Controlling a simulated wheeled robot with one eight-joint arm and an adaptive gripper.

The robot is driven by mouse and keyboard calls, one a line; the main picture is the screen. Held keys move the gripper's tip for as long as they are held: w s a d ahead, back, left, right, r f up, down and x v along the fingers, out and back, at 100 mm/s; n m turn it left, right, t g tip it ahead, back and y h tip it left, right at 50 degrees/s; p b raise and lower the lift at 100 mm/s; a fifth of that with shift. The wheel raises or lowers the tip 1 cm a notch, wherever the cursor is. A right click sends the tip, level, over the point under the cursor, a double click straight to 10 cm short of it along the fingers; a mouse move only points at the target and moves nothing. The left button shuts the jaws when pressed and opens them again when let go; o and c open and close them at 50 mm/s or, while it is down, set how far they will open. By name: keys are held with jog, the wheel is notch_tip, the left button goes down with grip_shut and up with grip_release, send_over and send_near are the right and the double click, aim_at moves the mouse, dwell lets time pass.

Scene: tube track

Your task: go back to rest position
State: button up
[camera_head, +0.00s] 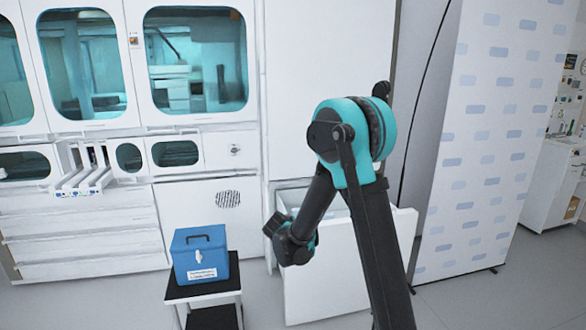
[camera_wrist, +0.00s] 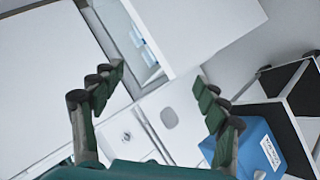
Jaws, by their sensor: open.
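My gripper (camera_wrist: 160,90) is open in the wrist view, with its two dark green fingers spread apart and nothing between them. In the head view my arm is raised and bent at the teal elbow, and its wrist end hangs in front of the white drawer front (camera_head: 342,262). The fingers themselves are hard to make out there. The wrist view also shows the pulled-out drawer (camera_wrist: 195,30) with pale blue and white items inside.
A blue box (camera_head: 203,258) stands on a small black-topped stand (camera_head: 203,291), left of my wrist; the box also shows in the wrist view (camera_wrist: 258,140). White cabinets with glass windows (camera_head: 196,60) line the back. A patterned white panel (camera_head: 480,150) stands at right.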

jog(key=s+d+r+m+g, duration=0.2)
jog(key=s+d+m+g, duration=0.25)
jog(key=s+d, duration=1.15)
jog(key=s+d+f+m+g+y, duration=0.1)
jog(key=s+f+m+y, duration=0.2)
jog(key=s, duration=1.6)
jog(key=shift+s+f+m+g, duration=0.15)
jog(key=shift+f+m+g, duration=0.2)
jog(key=shift+f+m, duration=0.25)
jog(key=shift+d+r, duration=0.1)
